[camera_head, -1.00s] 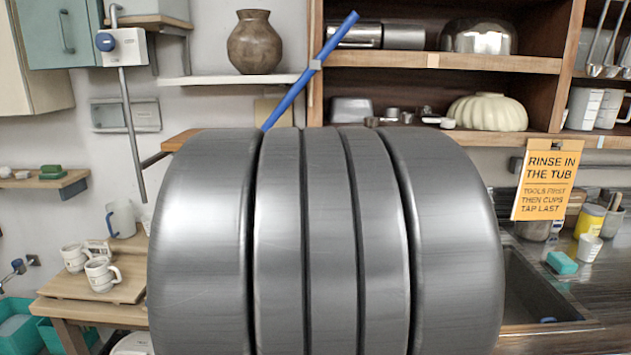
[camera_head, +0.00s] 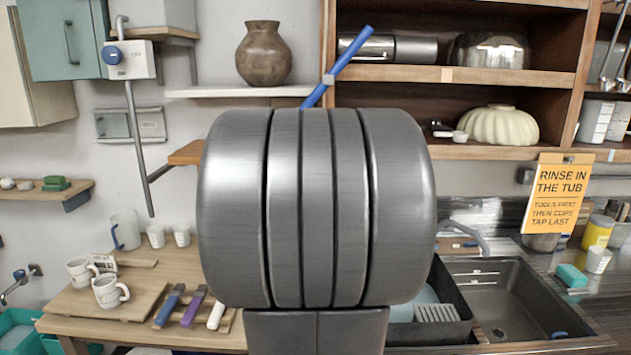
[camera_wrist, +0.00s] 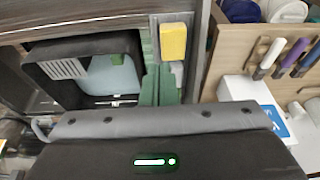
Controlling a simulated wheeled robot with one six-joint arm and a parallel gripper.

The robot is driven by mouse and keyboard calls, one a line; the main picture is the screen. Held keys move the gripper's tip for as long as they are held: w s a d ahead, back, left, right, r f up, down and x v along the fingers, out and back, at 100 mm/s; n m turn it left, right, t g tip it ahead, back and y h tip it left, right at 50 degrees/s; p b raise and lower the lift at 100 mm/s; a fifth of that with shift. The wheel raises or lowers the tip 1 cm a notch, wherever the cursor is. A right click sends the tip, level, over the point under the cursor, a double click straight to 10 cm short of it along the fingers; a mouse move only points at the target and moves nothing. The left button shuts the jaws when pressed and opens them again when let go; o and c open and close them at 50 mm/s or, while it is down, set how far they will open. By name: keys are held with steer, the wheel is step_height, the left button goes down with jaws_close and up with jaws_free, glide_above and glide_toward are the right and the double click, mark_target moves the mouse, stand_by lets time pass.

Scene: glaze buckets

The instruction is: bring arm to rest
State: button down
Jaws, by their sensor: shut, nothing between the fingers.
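My gripper (camera_wrist: 159,88) shows at the lower middle of the wrist view, with its dark body and a green light below it. It is shut and holds nothing. It is tilted down over the bench, apart from the objects there. In the head view my large grey arm link fills the middle and hides part of the bench and wall. My gripper's fingers do not show in the head view.
A wooden bench at left bears two mugs (camera_head: 110,291) and several coloured-handled tools (camera_head: 193,306). A dark basin (camera_head: 430,330) with a grey rack stands beside the sink (camera_head: 500,300). A yellow sponge (camera_wrist: 173,41) shows in the wrist view. Shelves (camera_head: 460,76) rise behind my arm.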

steer(key=shift+w+d+r, duration=0.25)
steer(key=shift+w+r, duration=0.25)
steer(key=shift+w, duration=0.15)
